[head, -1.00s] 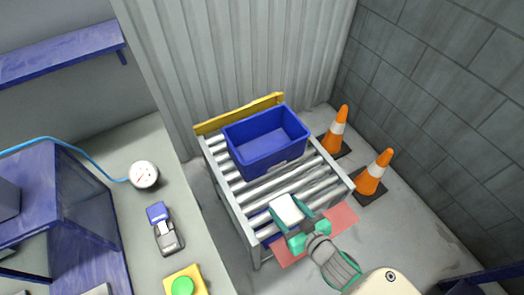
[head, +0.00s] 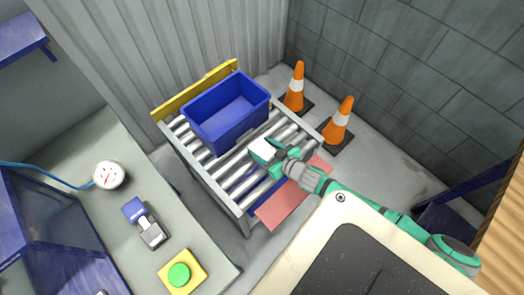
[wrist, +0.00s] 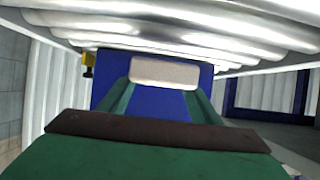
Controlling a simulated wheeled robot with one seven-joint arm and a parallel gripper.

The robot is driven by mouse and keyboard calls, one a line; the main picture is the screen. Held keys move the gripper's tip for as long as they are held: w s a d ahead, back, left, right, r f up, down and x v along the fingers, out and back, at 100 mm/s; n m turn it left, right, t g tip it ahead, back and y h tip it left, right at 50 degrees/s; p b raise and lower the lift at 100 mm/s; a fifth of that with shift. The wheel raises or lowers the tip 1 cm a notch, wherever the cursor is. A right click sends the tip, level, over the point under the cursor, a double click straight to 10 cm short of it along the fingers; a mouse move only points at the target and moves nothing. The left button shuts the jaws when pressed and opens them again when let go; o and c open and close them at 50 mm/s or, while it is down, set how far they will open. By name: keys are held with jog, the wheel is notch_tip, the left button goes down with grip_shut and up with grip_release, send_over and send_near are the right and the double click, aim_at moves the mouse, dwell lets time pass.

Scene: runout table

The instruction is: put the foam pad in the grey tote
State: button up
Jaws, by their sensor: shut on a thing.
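The foam pad (head: 263,149) is a small white block in the head view. My gripper (head: 267,152) is shut on it, over the roller table just in front of a blue tote (head: 222,135). In the wrist view the pad (wrist: 165,72) shows between the green fingers, with the blue tote (wrist: 150,103) behind it. The pad is outside the tote; its exact height above the rollers is hard to tell. The tote looks empty. I see no grey tote.
The roller table (head: 201,163) has a yellow end stop (head: 190,92) at the back. Two orange cones (head: 296,87) stand on the floor to its right. A bench (head: 90,150) with a gauge and a green button is at left. A red floor patch (head: 284,205) lies in front.

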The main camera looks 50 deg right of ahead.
aim_at(262, 151)
jog(key=shift+w+d+f, duration=0.25)
jog(key=shift+d+f, duration=0.1)
jog(key=shift+f, duration=0.15)
jog(key=shift+d+f, duration=0.1)
jog(key=shift+f, duration=1.6)
jog(key=o, duration=1)
